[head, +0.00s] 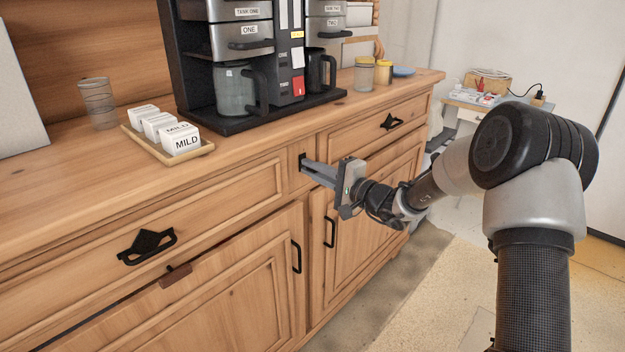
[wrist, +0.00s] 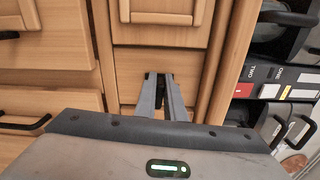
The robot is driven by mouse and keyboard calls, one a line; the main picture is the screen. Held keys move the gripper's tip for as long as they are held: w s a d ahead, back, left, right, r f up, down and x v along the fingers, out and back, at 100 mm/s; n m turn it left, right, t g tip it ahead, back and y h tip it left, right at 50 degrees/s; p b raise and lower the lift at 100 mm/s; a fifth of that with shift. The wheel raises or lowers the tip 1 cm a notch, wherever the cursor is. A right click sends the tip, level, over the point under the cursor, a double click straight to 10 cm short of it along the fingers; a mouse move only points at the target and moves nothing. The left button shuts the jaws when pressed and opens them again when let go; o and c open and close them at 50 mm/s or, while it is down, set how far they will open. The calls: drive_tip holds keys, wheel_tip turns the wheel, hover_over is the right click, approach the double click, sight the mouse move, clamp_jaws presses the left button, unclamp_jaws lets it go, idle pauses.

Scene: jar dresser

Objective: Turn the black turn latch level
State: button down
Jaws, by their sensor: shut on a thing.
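The black turn latch (head: 302,157) is on the narrow wooden panel between the two drawers of the dresser. Only a small dark part of it shows at my fingertips, so I cannot tell its angle. My gripper (head: 306,165) reaches in from the right and is shut on the latch. In the wrist view the two grey fingers of my gripper (wrist: 160,84) meet close to the panel, with a bit of the black latch (wrist: 151,77) between their tips. The fingers hide most of it.
The dresser top (head: 60,185) holds a tray of MILD boxes (head: 207,149), a glass (head: 98,103) and a coffee machine (head: 240,122). Black drawer pulls (head: 147,246) and door handles (head: 296,256) stick out from the front. A small brown block (head: 175,281) sits at the left door's top.

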drive_tip(key=shift+f+n+b, duration=0.1)
drive_tip(key=shift+n+b, duration=0.3)
drive_tip(key=shift+n, duration=0.3)
drive_tip(key=c, duration=1.8)
unclamp_jaws()
drive_tip(key=shift+c, duration=0.2)
drive_tip(key=shift+d, duration=0.1)
drive_tip(key=p+v, duration=0.2)
drive_tip(key=v, duration=1.5)
drive_tip(key=shift+s, duration=0.2)
